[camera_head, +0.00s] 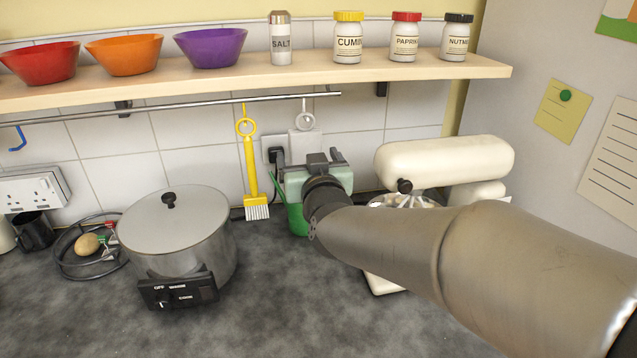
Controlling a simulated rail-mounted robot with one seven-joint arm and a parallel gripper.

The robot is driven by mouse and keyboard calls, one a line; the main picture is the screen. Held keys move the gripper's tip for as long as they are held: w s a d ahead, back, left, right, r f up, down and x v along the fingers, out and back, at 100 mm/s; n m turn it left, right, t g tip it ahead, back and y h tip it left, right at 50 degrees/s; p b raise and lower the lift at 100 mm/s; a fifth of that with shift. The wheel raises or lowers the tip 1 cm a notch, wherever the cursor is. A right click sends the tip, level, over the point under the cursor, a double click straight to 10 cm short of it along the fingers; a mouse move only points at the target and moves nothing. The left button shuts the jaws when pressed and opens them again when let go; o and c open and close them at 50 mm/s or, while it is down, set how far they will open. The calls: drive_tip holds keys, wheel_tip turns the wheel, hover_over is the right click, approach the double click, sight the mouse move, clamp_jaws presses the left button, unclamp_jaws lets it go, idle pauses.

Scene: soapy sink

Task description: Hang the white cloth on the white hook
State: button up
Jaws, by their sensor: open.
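A white hook (304,103) hangs on the metal rail on the tiled wall. A white ring (304,122) hangs at it. A pale, flat square (304,144) shows right below the ring. It may be the white cloth, but I cannot tell it from a wall plate. My gripper (325,158) is open, just below and in front of this square, pointing towards the wall. Nothing shows clearly between its fingers. Whether it touches the square is unclear, and its own body hides what lies directly behind it.
A yellow brush (251,170) hangs left of the hook. A black plug (276,155) sits beside the square. A green container (297,218) stands below my gripper. A cream mixer (445,160) is right, a lidded pot (176,235) left. A shelf (250,78) runs above the rail.

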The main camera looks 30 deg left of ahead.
drive_tip(key=b+v, duration=0.3)
drive_tip(key=v, duration=1.3)
drive_tip(key=shift+s, duration=0.25)
